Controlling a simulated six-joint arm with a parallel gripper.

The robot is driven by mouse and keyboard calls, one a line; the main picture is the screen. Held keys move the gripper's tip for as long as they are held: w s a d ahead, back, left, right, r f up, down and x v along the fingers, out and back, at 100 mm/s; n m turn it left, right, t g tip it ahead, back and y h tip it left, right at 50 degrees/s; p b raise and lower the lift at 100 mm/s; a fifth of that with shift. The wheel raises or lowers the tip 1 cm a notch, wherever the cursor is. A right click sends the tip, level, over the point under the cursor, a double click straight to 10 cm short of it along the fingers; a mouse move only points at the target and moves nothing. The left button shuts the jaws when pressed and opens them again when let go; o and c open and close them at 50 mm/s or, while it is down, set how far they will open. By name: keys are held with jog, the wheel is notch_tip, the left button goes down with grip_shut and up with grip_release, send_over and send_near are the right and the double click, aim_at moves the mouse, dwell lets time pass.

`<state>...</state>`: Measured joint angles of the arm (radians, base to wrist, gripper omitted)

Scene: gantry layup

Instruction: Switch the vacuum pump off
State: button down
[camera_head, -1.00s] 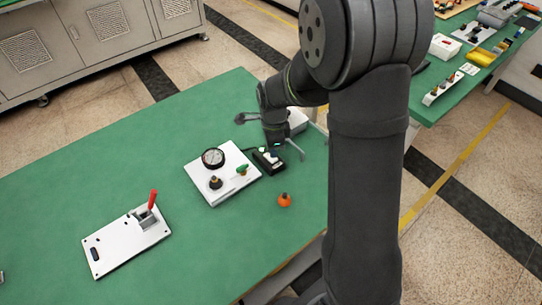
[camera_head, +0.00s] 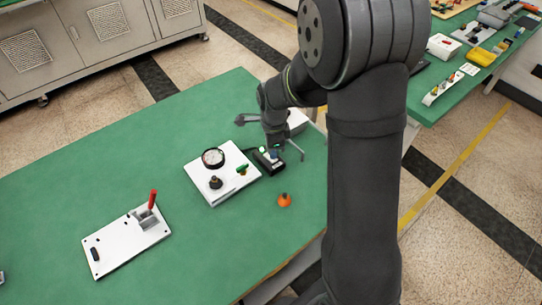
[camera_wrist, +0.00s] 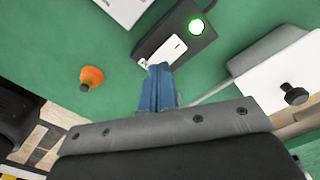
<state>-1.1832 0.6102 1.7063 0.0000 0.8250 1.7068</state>
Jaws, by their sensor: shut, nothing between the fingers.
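A black switch box (camera_wrist: 180,35) with a white rocker (camera_wrist: 171,48) and a lit green lamp (camera_wrist: 196,26) lies on the green table. It also shows in the head view (camera_head: 268,163), partly hidden by my wrist. My gripper (camera_wrist: 160,72) is shut and empty, its blue fingers together at the near end of the white rocker. Whether the tips touch the rocker I cannot tell. In the head view my gripper (camera_head: 276,152) is above the right part of the box.
A white plate (camera_head: 221,187) with a gauge, a black knob and a green handle lies left of the box. An orange knob (camera_head: 285,200) lies in front. A white box (camera_head: 297,121) stands behind my wrist. A red-lever plate (camera_head: 113,245) is farther left, with free table between.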

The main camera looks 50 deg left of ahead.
jog(key=shift+f, duration=0.7)
dwell(0.3)
jog(key=shift+r, duration=3.5)
jog(key=shift+f, duration=3.5)
